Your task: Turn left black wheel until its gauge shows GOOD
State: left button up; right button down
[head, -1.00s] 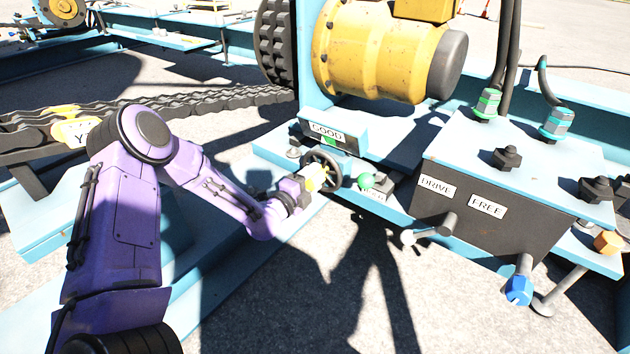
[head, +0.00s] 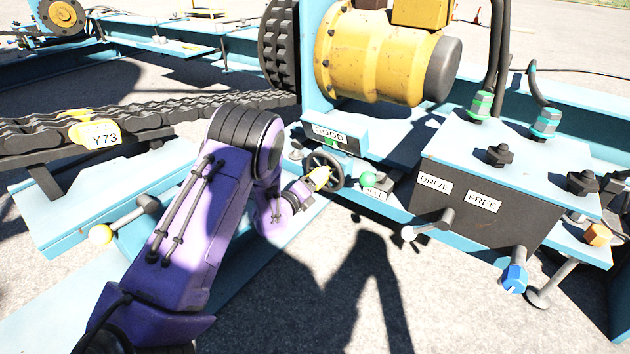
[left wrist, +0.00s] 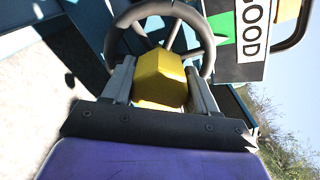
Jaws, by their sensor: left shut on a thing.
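The left black wheel (head: 325,169) is a spoked handwheel below a light blue gauge box with a GOOD label (head: 329,135). A small green patch shows under the label. In the left wrist view the wheel (left wrist: 124,32) is near the fingers, and the GOOD plate (left wrist: 250,40) shows a green area beside white, with a dark pointer unclear. My left gripper (head: 318,178) is at the wheel's near side. Its fingers are shut on the yellow part (left wrist: 160,78) in front of the wheel's centre. My right gripper is not in view.
A dark box (head: 475,200) labelled DRIVE and FREE carries levers. Open paving is in front.

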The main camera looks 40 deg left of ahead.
pick_arm(q)
jog(key=shift+m, duration=0.4)
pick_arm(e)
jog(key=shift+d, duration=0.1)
pick_arm(q)
jog(key=o, duration=1.4)
jog(key=shift+o, duration=0.2)
jog(key=s+p, duration=0.3)
jog(key=s, duration=0.7)
jog(key=shift+s+p, duration=0.25)
jog(key=shift+p, duration=0.05)
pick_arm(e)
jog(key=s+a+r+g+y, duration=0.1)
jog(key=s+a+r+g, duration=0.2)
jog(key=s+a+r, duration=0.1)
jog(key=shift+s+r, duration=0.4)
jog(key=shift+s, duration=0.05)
